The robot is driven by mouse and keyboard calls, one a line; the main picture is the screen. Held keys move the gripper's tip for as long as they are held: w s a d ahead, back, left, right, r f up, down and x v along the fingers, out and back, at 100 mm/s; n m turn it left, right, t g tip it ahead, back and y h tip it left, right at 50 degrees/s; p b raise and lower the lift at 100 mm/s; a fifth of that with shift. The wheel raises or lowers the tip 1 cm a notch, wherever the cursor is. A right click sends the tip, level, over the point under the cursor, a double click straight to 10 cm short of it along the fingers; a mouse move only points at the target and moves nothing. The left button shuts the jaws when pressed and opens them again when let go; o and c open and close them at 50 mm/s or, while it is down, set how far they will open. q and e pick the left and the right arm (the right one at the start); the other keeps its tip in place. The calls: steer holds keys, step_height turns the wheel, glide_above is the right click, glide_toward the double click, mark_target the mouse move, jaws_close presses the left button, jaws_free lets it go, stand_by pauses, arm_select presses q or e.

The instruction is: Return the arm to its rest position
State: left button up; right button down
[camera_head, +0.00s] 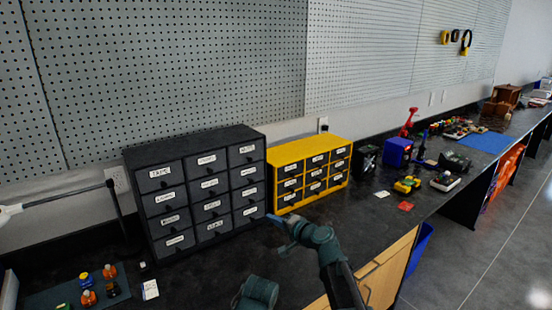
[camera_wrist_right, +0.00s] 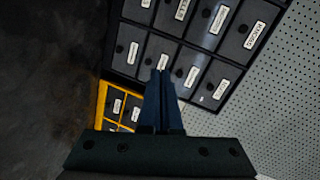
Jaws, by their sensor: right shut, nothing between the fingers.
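My right gripper (camera_head: 277,219) is over the dark bench top, in front of the gap between the black drawer cabinet (camera_head: 128,160) and the yellow drawer cabinet (camera_head: 310,145). In the right wrist view its two blue fingers (camera_wrist_right: 160,80) are together with nothing between them. They point toward the labelled drawers of the black cabinet, which look closed. Whether the fingertips touch the cabinet cannot be told. My left gripper is not in view.
Small bottles stand on a dark mat (camera_head: 40,300) at the lower left, beside a white label card (camera_head: 150,289). A blue box (camera_head: 398,152), a red piece (camera_head: 406,206) and several small items lie to the right. The bench top before the cabinets is mostly clear.

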steer(key=s+d+f+n+g+h, duration=0.1)
steer(key=s+f+n+g, duration=0.1)
steer(key=s+f, duration=0.1)
steer(key=s+d+f+n+g+h, duration=0.1)
steer(key=s+d+f+g, duration=0.1)
steer(key=s+f, duration=0.2)
steer(key=s+d+f+n+g+h, duration=0.1)
steer(key=s+d+f+n+g, duration=0.1)
steer(key=s+f, duration=0.2)
steer(key=shift+s+d+n+h, duration=0.15)
steer(key=shift+s, duration=0.45)
steer(key=shift+s+d+n+h, duration=0.1)
steer(key=shift+s+n+h, duration=0.05)
steer(key=shift+s, duration=0.45)
steer(key=s+d+f+n+g+h, duration=0.1)
steer(key=s+d+f+g+h, duration=0.2)
steer(key=s+d, duration=0.35)
steer(key=s+d+f+n+g+h, duration=0.1)
steer(key=s+d+f+g+h, duration=0.15)
steer(key=s+d, duration=0.45)
steer(key=s+a+r+n+h+p, duration=0.1)
steer(key=s+a+r+p, duration=0.1)
steer(key=a, duration=0.3)
steer(key=s+a+r+n+h+p, duration=0.1)
steer(key=s+a+r+n+p, duration=0.1)
steer(key=a, duration=0.4)
steer(key=shift+s+a+r+n+p, duration=0.25)
steer(key=shift+s+a+n+p, duration=0.05)
steer(key=shift+s, duration=0.6)
